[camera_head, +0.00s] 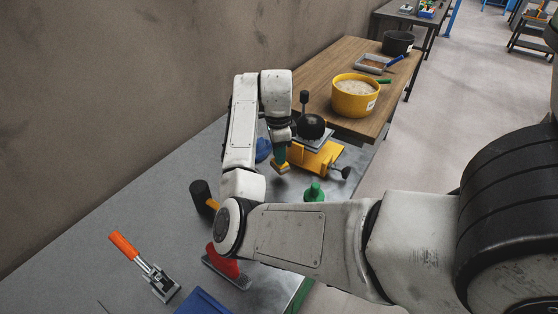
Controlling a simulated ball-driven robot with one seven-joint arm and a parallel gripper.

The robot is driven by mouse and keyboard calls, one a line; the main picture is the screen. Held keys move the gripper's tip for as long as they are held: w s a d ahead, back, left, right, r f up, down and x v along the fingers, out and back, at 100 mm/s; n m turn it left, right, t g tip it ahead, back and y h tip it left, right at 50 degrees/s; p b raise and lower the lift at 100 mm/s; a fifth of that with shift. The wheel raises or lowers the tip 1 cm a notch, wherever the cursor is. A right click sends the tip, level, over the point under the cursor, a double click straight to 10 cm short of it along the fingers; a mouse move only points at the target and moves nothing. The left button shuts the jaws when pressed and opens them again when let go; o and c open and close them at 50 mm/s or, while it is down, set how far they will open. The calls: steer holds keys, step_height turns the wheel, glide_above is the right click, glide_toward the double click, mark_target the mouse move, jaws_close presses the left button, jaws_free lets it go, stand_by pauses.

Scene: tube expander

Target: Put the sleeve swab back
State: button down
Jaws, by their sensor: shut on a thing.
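My arm reaches across the grey bench, and my gripper (281,143) points down beside the yellow tube expander (318,158). It is shut on what looks like the sleeve swab (279,156), a small green piece with a yellowish lower end. My fingers and wrist hide its upper part. The swab is just left of the expander's yellow base. I cannot tell whether its lower end touches anything. The expander has a dark upright lever and a round black top.
A blue item (263,149) lies just left of the gripper. A green bottle (314,192), a black-headed mallet (202,194), a red-handled tool (224,262), an orange-handled clamp (145,265) and a blue tray (204,302) are nearer. A yellow bucket (355,97) stands on the wooden table (327,74).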

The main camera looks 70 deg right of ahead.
steer(key=shift+f+p, duration=0.35)
steer(key=shift+f, duration=1.2)
steer(key=shift+f, duration=0.1)
steer(key=c, duration=0.9)
jaws_free()
steer(key=shift+c, duration=0.2)
step_height(320, 180, up, 12)
steer(key=shift+w+r, duration=0.1)
steer(key=shift+r, duration=0.05)
